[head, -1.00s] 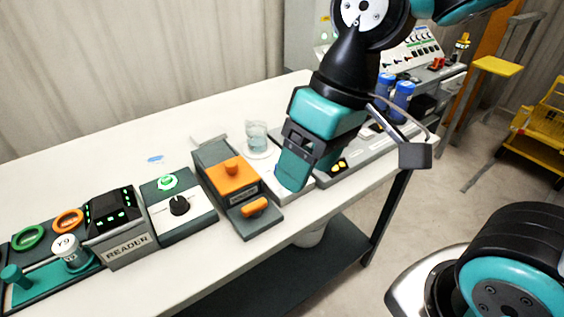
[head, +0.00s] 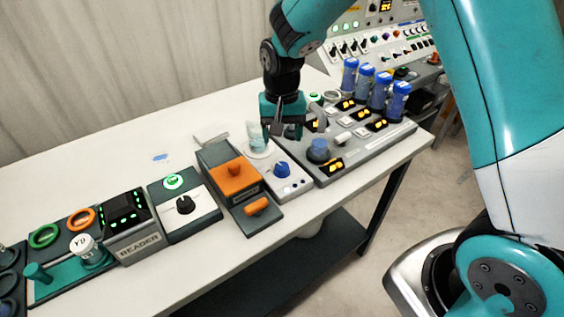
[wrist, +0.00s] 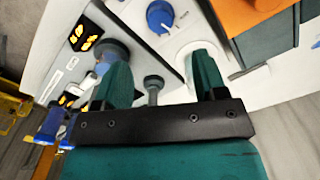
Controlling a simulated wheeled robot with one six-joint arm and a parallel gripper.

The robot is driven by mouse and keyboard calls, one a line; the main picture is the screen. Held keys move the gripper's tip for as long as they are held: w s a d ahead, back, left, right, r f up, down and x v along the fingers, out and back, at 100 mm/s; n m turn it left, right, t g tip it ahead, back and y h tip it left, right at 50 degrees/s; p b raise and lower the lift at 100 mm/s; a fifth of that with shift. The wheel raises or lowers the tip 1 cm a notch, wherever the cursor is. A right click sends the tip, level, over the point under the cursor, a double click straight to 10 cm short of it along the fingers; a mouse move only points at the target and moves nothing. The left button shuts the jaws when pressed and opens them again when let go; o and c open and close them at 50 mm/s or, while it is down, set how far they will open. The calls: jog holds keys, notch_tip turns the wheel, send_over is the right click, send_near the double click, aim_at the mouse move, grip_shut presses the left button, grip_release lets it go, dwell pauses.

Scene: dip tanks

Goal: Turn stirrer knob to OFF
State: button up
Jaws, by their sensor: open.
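A blue knob (head: 282,169) sits on the front of a low white unit (head: 290,187), which has a beaker (head: 257,138) on its rear part. In the wrist view the knob (wrist: 160,16) is near the top, with a pale pointer mark at its lower edge; its setting label is too small to read. My gripper (head: 283,131) points down behind the knob, near the beaker, apart from the knob. In the wrist view its teal fingers (wrist: 160,60) are spread, with nothing gripped. A small grey knob-topped stem (wrist: 153,86) shows between them, and I cannot tell its height.
To the right is a grey panel (head: 350,158) with a dark round knob (head: 319,150), yellow-lit displays and several blue-capped cylinders (head: 380,90). To the left are an orange-topped unit (head: 234,178), a black-knob box (head: 185,205) and a reader (head: 132,228).

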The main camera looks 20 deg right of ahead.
aim_at(282, 166)
notch_tip(282, 166, down, 10)
jog(key=shift+f+p, duration=0.25)
jog(key=shift+p, duration=0.45)
jog(key=c, duration=0.9)
